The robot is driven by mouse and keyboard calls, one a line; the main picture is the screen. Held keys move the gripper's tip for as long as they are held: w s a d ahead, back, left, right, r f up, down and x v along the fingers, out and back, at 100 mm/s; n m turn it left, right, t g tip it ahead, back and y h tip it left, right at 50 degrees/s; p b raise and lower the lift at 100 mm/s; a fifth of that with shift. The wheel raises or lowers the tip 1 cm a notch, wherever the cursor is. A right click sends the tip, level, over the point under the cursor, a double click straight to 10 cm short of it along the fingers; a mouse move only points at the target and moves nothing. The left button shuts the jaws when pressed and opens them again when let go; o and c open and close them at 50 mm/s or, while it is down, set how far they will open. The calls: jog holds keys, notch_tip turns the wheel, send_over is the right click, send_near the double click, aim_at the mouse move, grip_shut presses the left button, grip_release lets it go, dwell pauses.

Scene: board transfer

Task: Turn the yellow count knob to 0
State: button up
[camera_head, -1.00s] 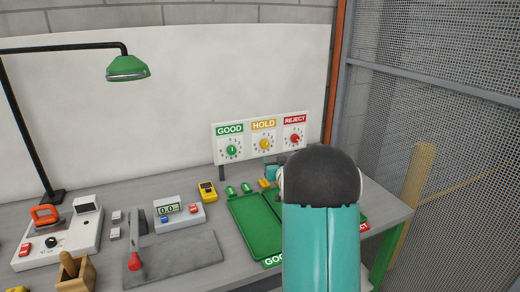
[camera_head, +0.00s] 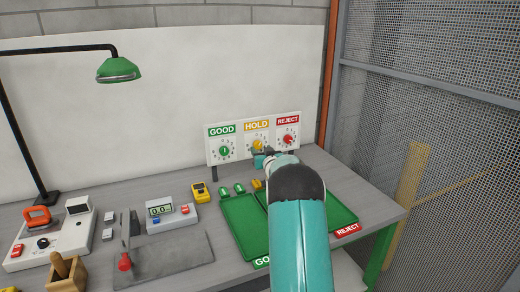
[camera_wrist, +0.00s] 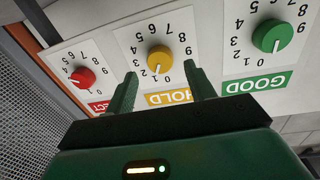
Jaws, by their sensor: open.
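The yellow count knob (camera_head: 257,144) is on the HOLD dial, the middle of three on the white upright panel. In the wrist view, which is upside down, the yellow knob (camera_wrist: 160,58) shows between and beyond my open fingers. Its white pointer mark is near the 0 and 1 end of the scale; I cannot tell the exact setting. My gripper (camera_wrist: 161,84) is open and empty, its fingers apart and seemingly clear of the knob. In the head view my gripper (camera_head: 263,159) is just before the HOLD dial, partly hidden by my arm.
The green GOOD knob (camera_wrist: 272,36) and red REJECT knob (camera_wrist: 83,78) flank the yellow one. Green trays (camera_head: 238,228) lie on the bench below the panel. A yellow device (camera_head: 200,192) and a display box (camera_head: 171,215) stand to the left. A mesh fence is at right.

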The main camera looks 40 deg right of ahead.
aim_at(258, 145)
jog(key=shift+x, duration=1.4)
jog(key=shift+a, duration=0.1)
jog(key=shift+c, duration=0.4)
jog(key=c, duration=0.9)
jog(key=shift+n, duration=0.3)
jog(key=shift+f+n+t, duration=0.15)
jog(key=shift+n+t, duration=0.25)
jog(key=shift+n, duration=2.4)
jog(key=o, duration=1)
